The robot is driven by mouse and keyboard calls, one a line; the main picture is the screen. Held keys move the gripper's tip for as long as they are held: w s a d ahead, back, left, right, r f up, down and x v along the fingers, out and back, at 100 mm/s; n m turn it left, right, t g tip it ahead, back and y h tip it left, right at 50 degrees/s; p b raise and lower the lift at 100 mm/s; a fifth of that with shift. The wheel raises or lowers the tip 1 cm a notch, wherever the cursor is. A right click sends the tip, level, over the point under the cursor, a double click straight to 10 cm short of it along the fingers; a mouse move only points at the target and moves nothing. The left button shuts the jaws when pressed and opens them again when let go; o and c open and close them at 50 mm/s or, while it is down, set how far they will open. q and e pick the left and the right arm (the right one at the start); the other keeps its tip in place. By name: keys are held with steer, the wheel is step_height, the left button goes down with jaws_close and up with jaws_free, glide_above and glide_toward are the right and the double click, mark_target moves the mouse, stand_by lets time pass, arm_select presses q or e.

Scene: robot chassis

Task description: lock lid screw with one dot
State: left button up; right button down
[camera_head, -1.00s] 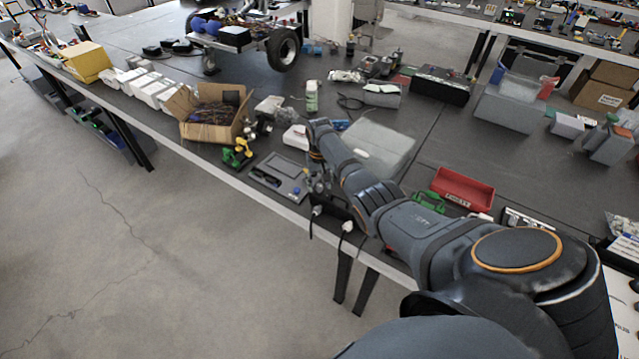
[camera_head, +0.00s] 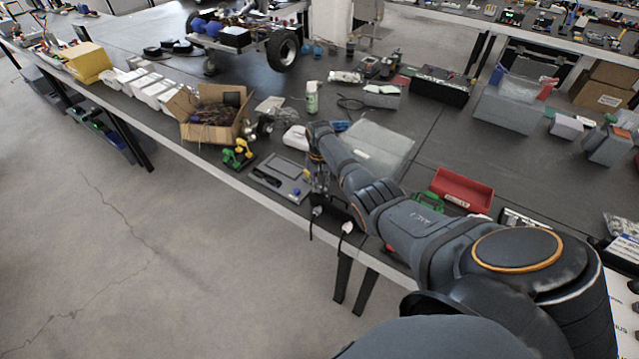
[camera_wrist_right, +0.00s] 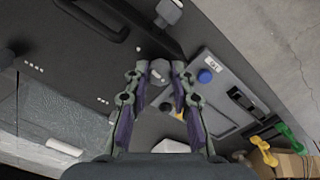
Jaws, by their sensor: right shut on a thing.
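My right gripper (camera_wrist_right: 160,78) is shut on a pale grey screw knob (camera_wrist_right: 160,68), held between its fingertips in the right wrist view. The knob stands at a dark panel (camera_wrist_right: 70,60) with a black handle (camera_wrist_right: 95,14). Small white dot marks (camera_wrist_right: 137,48) show on the panel near the knob; their number is hard to read. A second grey knob (camera_wrist_right: 168,12) is at the top of that view. In the head view my right gripper (camera_head: 319,183) is at the table's front edge, small and partly hidden by its arm. My left gripper is not in view.
A grey tray (camera_wrist_right: 221,112) with a blue knob (camera_wrist_right: 205,76) lies right of the gripper in the wrist view. In the head view, a cardboard box (camera_head: 186,128), a green-yellow toy-like object (camera_head: 239,154) and a red bin (camera_head: 463,188) stand nearby. Cables hang at the table edge.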

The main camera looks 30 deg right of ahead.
steer(key=m+p, duration=0.1)
steer(key=m, duration=0.2)
steer(key=shift+r+m, duration=0.1)
steer(key=shift+m, duration=0.2)
steer(key=m+p, duration=0.1)
steer(key=m, duration=0.3)
steer(key=shift+w+m, duration=0.1)
steer(key=shift+m, duration=0.2)
steer(key=m, duration=0.4)
steer(key=shift+p, duration=0.4)
steer(key=shift+m, duration=2.1)
steer(key=c, duration=1.1)
jaws_free()
